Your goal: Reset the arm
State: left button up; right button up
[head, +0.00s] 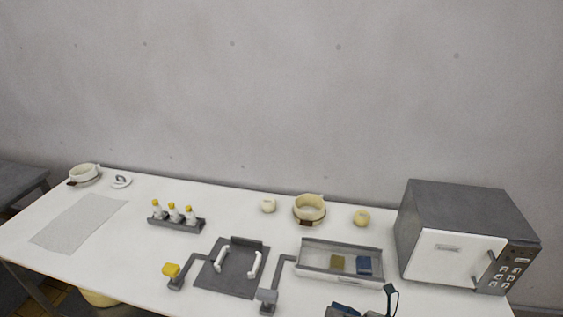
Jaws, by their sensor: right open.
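My right gripper (368,308) shows at the bottom edge, right of centre, in front of the clear-topped tray. It is open and seems empty. Only its upper parts show, dark with some blue, and the rest is cut off by the frame. My left gripper is not in view. The white table (130,262) runs across the lower half of the view.
A white-and-grey microwave (447,258) stands to the right. A tray (342,276) holds a blue and an olive block. A grey sink-like plate (233,278) has white handles. A rack (177,225) holds yellow-capped bottles. A cream pot (309,208) stands at the back. The left front is clear.

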jog(key=w+d+r+m+t+h, duration=0.1)
jog(key=w+d+m+t+h, duration=0.1)
jog(key=d+m+t+h, duration=0.45)
jog(key=w+d+m+t+h, duration=0.1)
jog(key=m+t+h, duration=0.2)
jog(key=m+t, duration=0.75)
jog(key=s+d+f+m+g+h, duration=0.2)
jog(key=d+f+m+g+h, duration=0.15)
jog(key=f+m+g, duration=0.35)
jog(key=s+d+f+m+g+h, duration=0.3)
jog(key=f+m+g+h, duration=0.15)
jog(key=f+m, duration=0.5)
jog(key=s+a+f+m+g+y, duration=0.1)
jog(key=s+a+f+m+g, duration=0.1)
jog(key=s+a+f+g, duration=0.45)
jog(key=s+a+f+m+g+y, duration=0.1)
jog(key=s+f+g, duration=0.45)
jog(key=s, duration=0.75)
notch_tip(320, 180, down, 24)
jog(key=s+d+f, duration=0.2)
jog(key=s+f, duration=0.8)
jog(key=f, duration=0.4)
jog(key=shift+f, duration=0.3)
